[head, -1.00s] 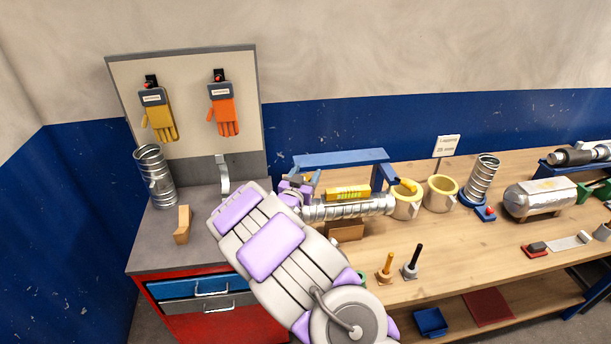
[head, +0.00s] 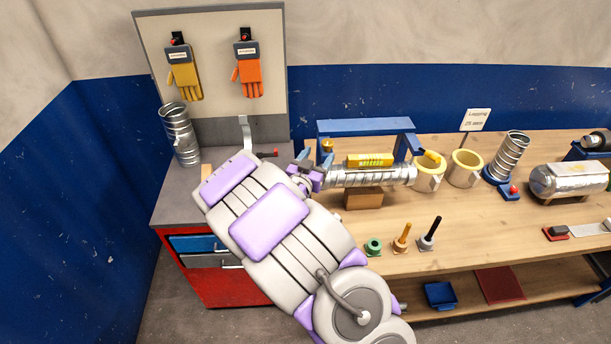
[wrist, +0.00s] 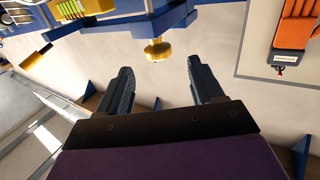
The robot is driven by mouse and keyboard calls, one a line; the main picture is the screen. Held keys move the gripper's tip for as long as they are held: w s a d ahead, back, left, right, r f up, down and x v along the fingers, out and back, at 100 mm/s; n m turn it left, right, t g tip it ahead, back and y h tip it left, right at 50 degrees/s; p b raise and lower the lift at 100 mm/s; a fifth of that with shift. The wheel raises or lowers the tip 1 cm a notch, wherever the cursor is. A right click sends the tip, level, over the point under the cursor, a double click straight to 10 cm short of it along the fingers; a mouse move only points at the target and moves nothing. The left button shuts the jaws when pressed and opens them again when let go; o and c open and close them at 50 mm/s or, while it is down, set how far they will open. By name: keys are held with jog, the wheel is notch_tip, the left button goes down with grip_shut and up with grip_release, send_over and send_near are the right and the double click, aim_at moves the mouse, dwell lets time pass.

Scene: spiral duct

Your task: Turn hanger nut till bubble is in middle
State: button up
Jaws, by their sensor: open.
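A brass hanger nut (wrist: 157,52) hangs under the blue hanger frame in the wrist view. It also shows in the head view (head: 327,146) at the left end of the blue frame (head: 365,127). My gripper (wrist: 160,74) is open and empty, and the nut lies a little beyond its fingertips, roughly between them in the picture. In the head view my gripper (head: 315,163) is at the left end of the spiral duct (head: 372,177). A yellow level (head: 370,160) lies on the duct; its bubble is too small to read.
A brown block (head: 363,198) sits under the duct. Yellow rings (head: 465,168) stand to the right. A green piece and two upright-handled tools (head: 402,240) stand in front. A grey hook (head: 246,133) and gloves (head: 183,80) are at the left board.

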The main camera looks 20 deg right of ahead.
jog(key=v, duration=0.8)
jog(key=m+g+h+b, duration=0.2)
jog(key=m+g+h, duration=0.3)
jog(key=g, duration=0.2)
send_near(322, 145)
jog(key=shift+y, duration=0.3)
jog(key=x, duration=0.4)
jog(key=b+x, duration=0.1)
jog(key=x, duration=0.7)
jog(key=shift+s+r+b, duration=0.15)
jog(key=shift+r+b, duration=0.15)
jog(key=shift+c, duration=0.2)
jog(key=c, duration=0.9)
